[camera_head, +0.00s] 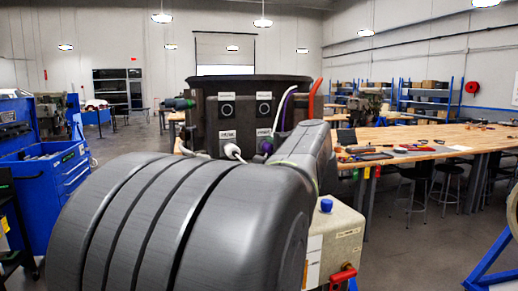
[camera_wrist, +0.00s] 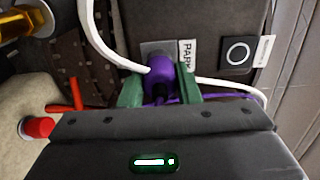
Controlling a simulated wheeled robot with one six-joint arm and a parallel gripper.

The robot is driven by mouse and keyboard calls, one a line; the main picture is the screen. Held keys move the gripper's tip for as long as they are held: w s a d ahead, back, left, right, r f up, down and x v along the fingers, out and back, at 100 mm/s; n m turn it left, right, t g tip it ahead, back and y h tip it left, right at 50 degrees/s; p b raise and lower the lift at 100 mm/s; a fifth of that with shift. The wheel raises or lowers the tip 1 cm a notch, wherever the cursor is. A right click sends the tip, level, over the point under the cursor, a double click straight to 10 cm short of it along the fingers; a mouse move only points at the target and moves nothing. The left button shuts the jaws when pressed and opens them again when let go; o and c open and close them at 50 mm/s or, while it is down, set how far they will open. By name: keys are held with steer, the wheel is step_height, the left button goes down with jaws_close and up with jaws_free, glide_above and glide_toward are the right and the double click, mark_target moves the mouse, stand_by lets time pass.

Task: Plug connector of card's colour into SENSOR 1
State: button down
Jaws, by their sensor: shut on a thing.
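In the wrist view my gripper (camera_wrist: 158,90), with green fingers, is shut on the purple connector (camera_wrist: 159,72). The connector's front end is at a grey socket beside a label reading PARK; I cannot tell how deep it sits. A dark socket with a ring (camera_wrist: 238,54) is to the right, its label unreadable. In the head view the purple connector (camera_head: 267,147) is low on the dark panel (camera_head: 245,120), with a white connector (camera_head: 233,153) to its left. Two ringed sockets (camera_head: 227,110) (camera_head: 264,109) are above them. Their labels are too small to read. I cannot make out a card.
A white cable (camera_wrist: 97,40) loops past the gripper in the wrist view. My arm covers much of the head view. A wooden workbench (camera_head: 450,137) stands right, a blue tool cabinet (camera_head: 55,170) left.

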steer(key=shift+s, duration=0.15)
steer(key=shift+s+d, duration=0.2)
steer(key=shift+s, duration=0.25)
stand_by(0.3)
steer(key=b+v, duration=0.1)
steer(key=v, duration=0.2)
stand_by(0.4)
